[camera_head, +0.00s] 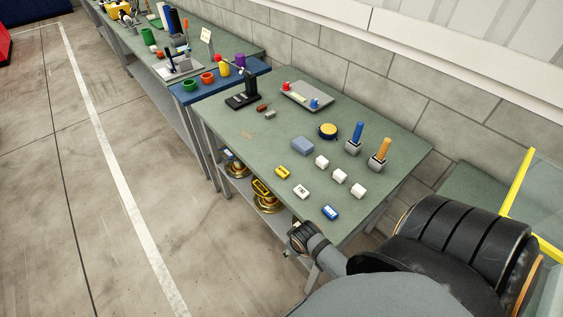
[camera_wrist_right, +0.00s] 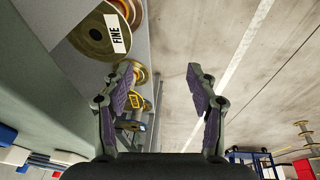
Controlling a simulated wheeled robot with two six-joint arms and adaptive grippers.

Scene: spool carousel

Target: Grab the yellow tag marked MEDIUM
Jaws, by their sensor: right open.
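In the head view, a yellow tag (camera_head: 283,172) lies on the green table top near its front edge; its marking is too small to read. Another yellow tag (camera_head: 261,187) is at a gold spool below the table top. The wrist view also shows a yellow tag (camera_wrist_right: 136,100) at a spool, near the left finger in the picture and apparently beyond it; its lettering is not legible. My right gripper (camera_wrist_right: 160,74) is open, with nothing between its fingers. In the head view it is beside the table's front edge, partly hidden by its own wrist (camera_head: 303,238). My left gripper is not in view.
A spool (camera_wrist_right: 90,38) with a white tag marked FINE (camera_wrist_right: 117,33) is close to the gripper, upper left. A white tag (camera_head: 301,191), a blue tag (camera_head: 331,212) and white cubes (camera_head: 340,176) lie on the green table (camera_head: 240,140). The floor (camera_head: 130,150) left of it is clear.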

